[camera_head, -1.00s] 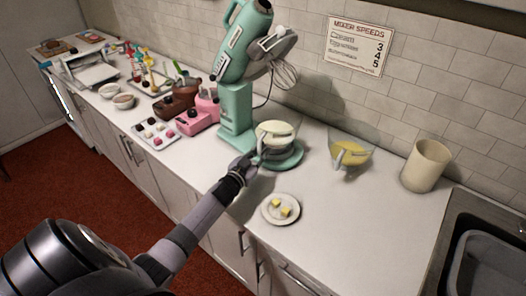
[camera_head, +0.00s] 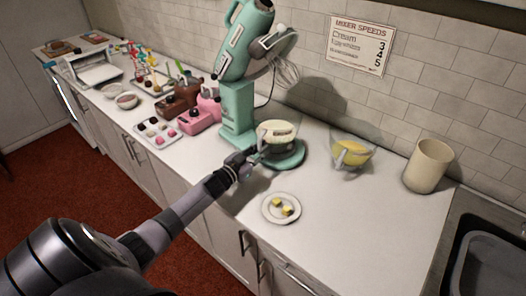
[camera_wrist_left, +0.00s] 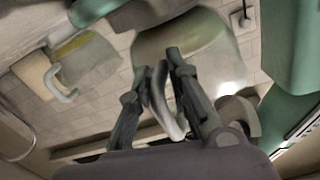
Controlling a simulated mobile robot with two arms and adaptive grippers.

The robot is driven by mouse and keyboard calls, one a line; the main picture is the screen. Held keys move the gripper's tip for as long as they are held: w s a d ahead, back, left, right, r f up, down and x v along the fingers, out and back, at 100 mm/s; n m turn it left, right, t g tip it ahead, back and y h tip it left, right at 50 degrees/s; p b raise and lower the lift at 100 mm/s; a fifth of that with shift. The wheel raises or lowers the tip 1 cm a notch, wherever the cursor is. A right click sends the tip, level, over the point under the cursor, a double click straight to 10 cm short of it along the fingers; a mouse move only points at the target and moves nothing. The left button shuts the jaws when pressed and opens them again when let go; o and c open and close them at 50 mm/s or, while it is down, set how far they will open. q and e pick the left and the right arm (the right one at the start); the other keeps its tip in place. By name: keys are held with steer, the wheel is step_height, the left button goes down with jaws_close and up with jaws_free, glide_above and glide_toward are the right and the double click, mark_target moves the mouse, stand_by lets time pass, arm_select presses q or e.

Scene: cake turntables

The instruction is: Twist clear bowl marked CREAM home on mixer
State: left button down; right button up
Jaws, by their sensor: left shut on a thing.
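The clear bowl (camera_head: 277,132) with pale contents sits on the round base of the mint-green mixer (camera_head: 238,100). No marking on it is legible. The mixer's head is tilted up, with its whisk (camera_head: 286,74) above the bowl. My left gripper (camera_head: 257,155) is at the bowl's near left side. In the left wrist view its two fingers are shut on the bowl's handle (camera_wrist_left: 158,100), and the bowl (camera_wrist_left: 195,55) fills the space beyond. How the bowl's foot meets the mixer base is hidden. My right gripper is not in view.
A second clear bowl (camera_head: 353,154) with yellow contents stands to the right, beside a cream canister (camera_head: 428,165). A small plate (camera_head: 270,213) with yellow pieces lies in front. Pink and brown items (camera_head: 196,115) crowd the left. A sink (camera_head: 490,265) is at the right.

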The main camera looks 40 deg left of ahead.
arm_select(q)
steer(key=c, duration=1.9)
jaws_free()
steer(key=shift+w+a+r+y, duration=0.15)
steer(key=shift+a+r+y, duration=0.2)
steer(key=shift+a, duration=0.45)
steer(key=shift+o, duration=0.6)
steer(key=shift+a+f, duration=0.2)
steer(key=shift+a, duration=0.05)
steer(key=o, duration=0.3)
steer(key=shift+a+f, duration=0.25)
steer(key=shift+f, duration=0.05)
steer(key=shift+o, duration=0.2)
steer(key=shift+d+r, duration=0.15)
steer(key=shift+d, duration=0.25)
steer(key=shift+s, duration=0.5)
steer(key=s, duration=1.1)
steer(key=shift+a, duration=0.35)
steer(key=shift+s, duration=0.1)
